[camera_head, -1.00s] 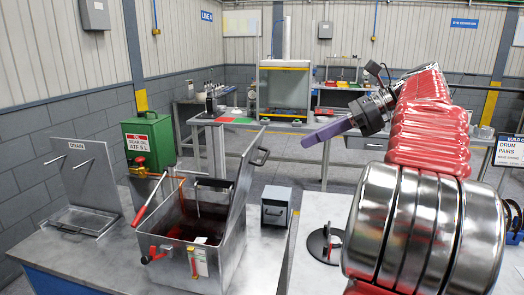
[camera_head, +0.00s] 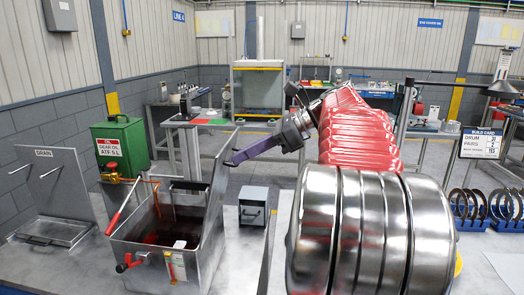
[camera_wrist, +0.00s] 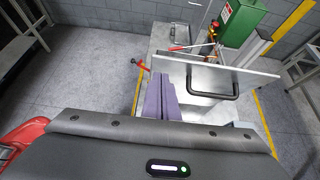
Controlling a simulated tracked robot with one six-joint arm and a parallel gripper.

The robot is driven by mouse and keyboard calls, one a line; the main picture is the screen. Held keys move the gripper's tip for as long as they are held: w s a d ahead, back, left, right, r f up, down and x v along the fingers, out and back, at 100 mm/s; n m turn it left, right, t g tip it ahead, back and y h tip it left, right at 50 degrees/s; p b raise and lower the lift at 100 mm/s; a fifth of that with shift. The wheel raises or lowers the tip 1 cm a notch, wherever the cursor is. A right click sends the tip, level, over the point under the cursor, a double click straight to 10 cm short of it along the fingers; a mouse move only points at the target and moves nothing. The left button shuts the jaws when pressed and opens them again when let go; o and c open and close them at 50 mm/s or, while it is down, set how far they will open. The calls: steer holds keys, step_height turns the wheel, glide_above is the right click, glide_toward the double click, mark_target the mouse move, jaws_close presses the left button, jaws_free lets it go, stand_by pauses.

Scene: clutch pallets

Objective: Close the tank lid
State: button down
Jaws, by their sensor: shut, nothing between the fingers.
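The grey metal tank (camera_head: 150,262) stands open on the bench at front left, with dark red inside. Its lid (camera_head: 220,178) stands raised along the tank's right side, with a black handle near its top edge. My gripper (camera_head: 233,160), with purple fingers, is shut and empty. In the head view its tips overlap the lid's upper edge near the handle; contact cannot be told. In the wrist view the fingers (camera_wrist: 159,78) lie left of the lid's black handle (camera_wrist: 222,94), in front of the lid panel (camera_wrist: 250,80).
A small grey box (camera_head: 253,206) sits right of the lid. A drain tray (camera_head: 50,228) is at far left.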

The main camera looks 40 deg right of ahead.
steer(key=shift+w+a+r, duration=0.2)
steer(key=shift+w+a, duration=0.2)
steer(key=shift+w, duration=0.1)
steer(key=shift+w+a+r, duration=0.15)
steer(key=shift+w+a, duration=0.2)
steer(key=shift+w, duration=0.15)
